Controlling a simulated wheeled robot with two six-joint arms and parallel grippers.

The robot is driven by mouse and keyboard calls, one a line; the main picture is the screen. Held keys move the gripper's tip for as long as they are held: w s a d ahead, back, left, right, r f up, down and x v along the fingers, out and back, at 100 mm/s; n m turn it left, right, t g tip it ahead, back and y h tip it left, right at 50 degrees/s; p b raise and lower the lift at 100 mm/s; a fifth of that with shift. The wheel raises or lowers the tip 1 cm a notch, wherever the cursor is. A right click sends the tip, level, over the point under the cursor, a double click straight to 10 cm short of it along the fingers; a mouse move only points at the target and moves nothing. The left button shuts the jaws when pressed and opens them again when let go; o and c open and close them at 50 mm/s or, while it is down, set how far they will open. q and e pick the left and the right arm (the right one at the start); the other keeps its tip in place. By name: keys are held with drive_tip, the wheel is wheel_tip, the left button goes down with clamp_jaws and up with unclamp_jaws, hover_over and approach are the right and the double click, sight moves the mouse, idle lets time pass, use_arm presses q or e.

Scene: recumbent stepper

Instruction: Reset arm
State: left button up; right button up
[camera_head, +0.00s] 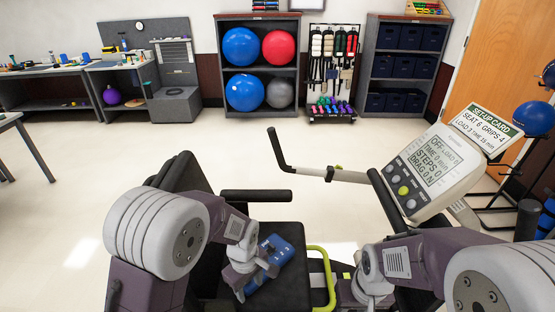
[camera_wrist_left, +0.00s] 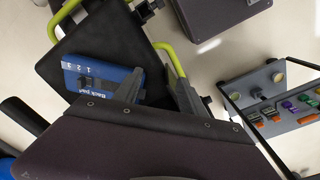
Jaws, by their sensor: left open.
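The stepper's silver arm tube (camera_head: 312,171) ends in a bent black grip (camera_head: 277,149) and carries a black clamp (camera_head: 331,174). A second black grip (camera_head: 390,202) stands beside the console (camera_head: 432,170), which reads OFF, LOAD 0, TIME 0, STEPS 0, DRAG 0. A blue back pad (camera_head: 283,250) lies on the black seat (camera_head: 291,232); the pad also shows in the left wrist view (camera_wrist_left: 100,77). My left gripper (camera_head: 259,286) is open over the seat beside the pad; its fingers (camera_wrist_left: 162,90) look empty. My right wrist is at the bottom right; its gripper is out of sight.
A setup card (camera_head: 486,128) above the console reads SEAT 6, GRIPS 4, LOAD 3, TIME 15 min. A black armrest (camera_head: 256,196) and a yellow-green tube (camera_head: 329,280) flank the seat. Shelves with exercise balls (camera_head: 241,47) stand at the back. The floor between is clear.

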use_arm(q)
drive_tip(key=a+r+t+p, duration=0.1)
drive_tip(key=a+r+p, duration=0.6)
drive_tip(key=r, duration=0.5)
drive_tip(key=s+a+m+p, duration=0.1)
drive_tip(key=s+a+m, duration=0.2)
drive_tip(key=s+m, duration=0.4)
drive_tip(key=shift+s+a+r+m, duration=0.25)
drive_tip(key=shift+a+r+m, duration=0.05)
drive_tip(key=shift+m, duration=0.8)
use_arm(e)
wheel_tip(320, 180, up, 9)
drive_tip(key=shift+w+a+f, duration=0.2)
drive_tip(key=shift+w, duration=0.2)
